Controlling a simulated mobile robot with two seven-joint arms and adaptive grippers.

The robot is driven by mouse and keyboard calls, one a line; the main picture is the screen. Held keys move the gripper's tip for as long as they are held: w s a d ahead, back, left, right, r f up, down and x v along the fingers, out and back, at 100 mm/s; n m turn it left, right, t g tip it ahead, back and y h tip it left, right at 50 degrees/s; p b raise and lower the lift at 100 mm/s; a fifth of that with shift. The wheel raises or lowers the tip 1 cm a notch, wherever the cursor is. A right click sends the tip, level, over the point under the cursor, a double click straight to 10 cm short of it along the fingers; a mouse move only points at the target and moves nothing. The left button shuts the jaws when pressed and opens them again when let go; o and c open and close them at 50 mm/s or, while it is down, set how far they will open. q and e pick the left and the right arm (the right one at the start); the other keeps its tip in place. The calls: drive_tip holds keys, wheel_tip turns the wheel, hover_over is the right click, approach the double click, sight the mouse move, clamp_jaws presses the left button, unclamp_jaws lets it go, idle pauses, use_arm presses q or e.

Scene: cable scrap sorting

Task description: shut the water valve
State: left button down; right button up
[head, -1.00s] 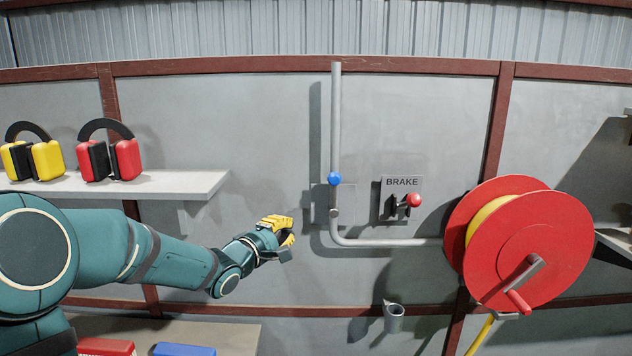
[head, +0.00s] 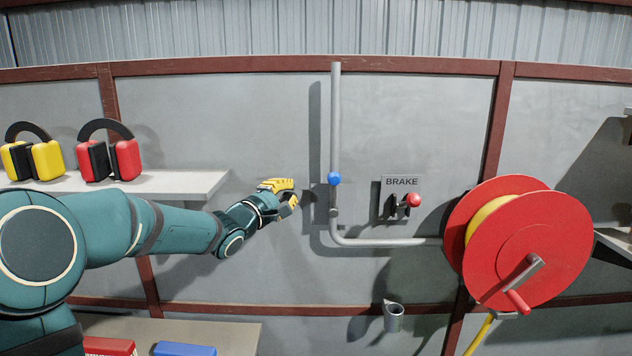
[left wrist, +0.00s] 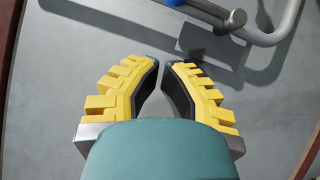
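The water valve shows as a blue round knob (head: 334,178) on the upright grey pipe (head: 336,110) in the head view. Something blue (left wrist: 177,3), likely part of the valve, is cut off at the top edge of the left wrist view. My left gripper (head: 287,192), with yellow fingers, is left of the valve and slightly lower, apart from it. In the left wrist view, its fingertips (left wrist: 163,64) almost meet with a narrow gap, and nothing is between them. My right gripper is not in view.
A BRAKE plate (head: 387,209) with a red-knobbed lever (head: 413,200) is right of the pipe. A red hose reel (head: 540,250) stands further right. A shelf (head: 190,184) with ear muffs (head: 125,160) is at left. A grey cup (head: 393,318) hangs below.

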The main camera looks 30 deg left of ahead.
sight(334, 193)
use_arm(q)
drive_tip(key=shift+w+d+r+b, duration=0.2)
drive_tip(key=shift+w+d, duration=0.45)
drive_tip(key=shift+w, duration=0.6)
drive_tip(key=shift+w+d+r+b, duration=0.1)
drive_tip(key=shift+w+d+r, duration=0.15)
drive_tip(key=shift+w+d, duration=0.65)
drive_tip(key=shift+w+d+r+b, duration=0.2)
drive_tip(key=shift+w+d, duration=0.15)
drive_tip(key=shift+w, duration=1.2)
drive_tip(key=shift+w+d+r+m+p, duration=0.1)
drive_tip(key=shift+d+r+m+p, duration=0.2)
drive_tip(key=shift+p, duration=0.4)
drive_tip(key=shift+d+g, duration=0.1)
drive_tip(key=shift+g, duration=0.2)
